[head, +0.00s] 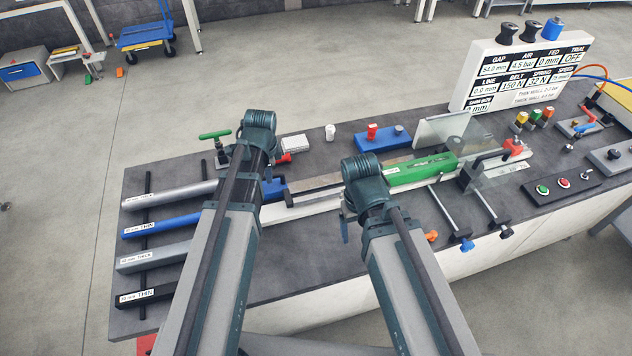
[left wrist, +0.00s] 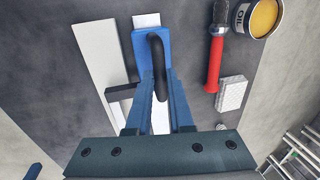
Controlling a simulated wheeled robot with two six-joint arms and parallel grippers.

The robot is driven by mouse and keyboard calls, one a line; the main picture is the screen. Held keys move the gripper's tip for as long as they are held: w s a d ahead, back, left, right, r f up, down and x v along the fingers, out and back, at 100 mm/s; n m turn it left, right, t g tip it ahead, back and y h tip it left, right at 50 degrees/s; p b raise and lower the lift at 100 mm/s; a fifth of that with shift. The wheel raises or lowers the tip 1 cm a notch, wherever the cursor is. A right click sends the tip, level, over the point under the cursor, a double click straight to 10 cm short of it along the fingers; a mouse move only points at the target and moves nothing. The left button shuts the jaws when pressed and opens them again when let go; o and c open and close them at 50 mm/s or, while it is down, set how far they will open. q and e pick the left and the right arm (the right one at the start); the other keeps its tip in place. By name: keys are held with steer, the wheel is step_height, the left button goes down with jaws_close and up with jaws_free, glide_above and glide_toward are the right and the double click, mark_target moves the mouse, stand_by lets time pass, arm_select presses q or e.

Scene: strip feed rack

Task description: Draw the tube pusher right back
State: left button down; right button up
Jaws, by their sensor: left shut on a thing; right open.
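The tube pusher is a blue block (head: 274,189) on the pale rail, partly hidden behind my left arm in the head view. In the left wrist view the blue pusher (left wrist: 141,45) carries a curved black handle (left wrist: 157,45). My left gripper (left wrist: 159,92) is shut on that handle, with its blue fingers on either side. A green tube-like part (head: 420,170) lies farther right along the same line, with a stretch of rail between it and the pusher. My right gripper (head: 345,228) is open and empty in front of the rail; its fingers show only partly.
Several tubes lie at the bench's left, including a blue one (head: 165,226) and a black one (head: 150,296). A clear guard (head: 487,168) and a button box (head: 563,187) stand right.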

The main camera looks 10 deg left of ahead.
arm_select(q)
steer(key=c, duration=0.8)
jaws_free()
steer(key=r+p, duration=0.4)
steer(key=s+r+p, duration=0.1)
steer(key=p, duration=0.1)
steer(key=shift+d+r, duration=0.25)
steer(key=shift+r, duration=0.15)
